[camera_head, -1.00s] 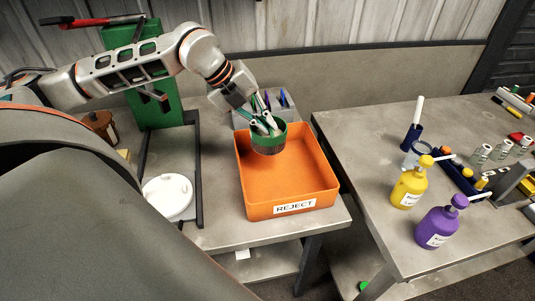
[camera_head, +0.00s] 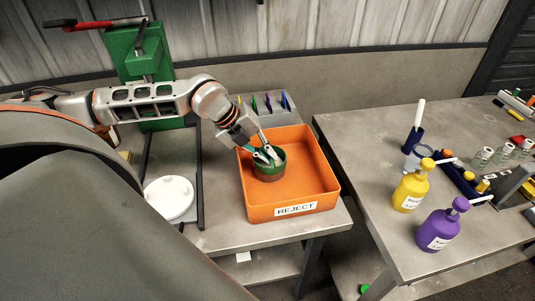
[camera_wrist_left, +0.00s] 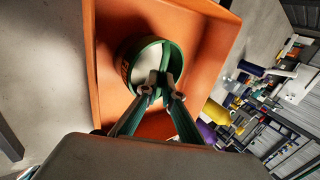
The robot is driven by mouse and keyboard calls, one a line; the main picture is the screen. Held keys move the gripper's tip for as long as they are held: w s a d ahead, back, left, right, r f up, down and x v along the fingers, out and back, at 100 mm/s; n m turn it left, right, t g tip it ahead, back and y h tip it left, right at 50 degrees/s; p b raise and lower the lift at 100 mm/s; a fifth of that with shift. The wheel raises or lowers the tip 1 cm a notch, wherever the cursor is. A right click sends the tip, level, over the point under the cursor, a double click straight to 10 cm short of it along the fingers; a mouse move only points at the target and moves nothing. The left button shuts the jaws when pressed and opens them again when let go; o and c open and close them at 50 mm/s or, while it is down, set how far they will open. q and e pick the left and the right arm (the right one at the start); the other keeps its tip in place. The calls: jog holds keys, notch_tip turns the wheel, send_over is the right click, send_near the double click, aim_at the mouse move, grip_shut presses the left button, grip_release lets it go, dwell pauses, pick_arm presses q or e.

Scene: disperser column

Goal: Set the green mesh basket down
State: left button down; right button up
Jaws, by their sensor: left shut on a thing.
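The green mesh basket (camera_head: 270,168) is a round green cup low inside the orange tray labelled REJECT (camera_head: 296,209), at its left part. My left gripper (camera_head: 268,155) comes in from the upper left and is shut on the basket. In the left wrist view the gripper's fingertips (camera_wrist_left: 163,92) meet at a green bar across the mouth of the basket (camera_wrist_left: 126,66). Whether the basket's underside touches the tray floor cannot be told. My right gripper does not show.
The tray's walls (camera_head: 327,165) surround the basket, and its right part is empty. A grey rack (camera_head: 285,114) stands behind the tray. A white round lid (camera_head: 168,197) lies to the left. Yellow (camera_head: 411,190) and purple (camera_head: 440,227) bottles stand on the right table.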

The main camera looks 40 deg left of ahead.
pick_arm(q)
jog(key=c, duration=2.2)
grip_release()
jog(key=v, duration=1.2)
jog(key=shift+r+b, duration=0.1)
jog(key=shift+b, duration=0.2)
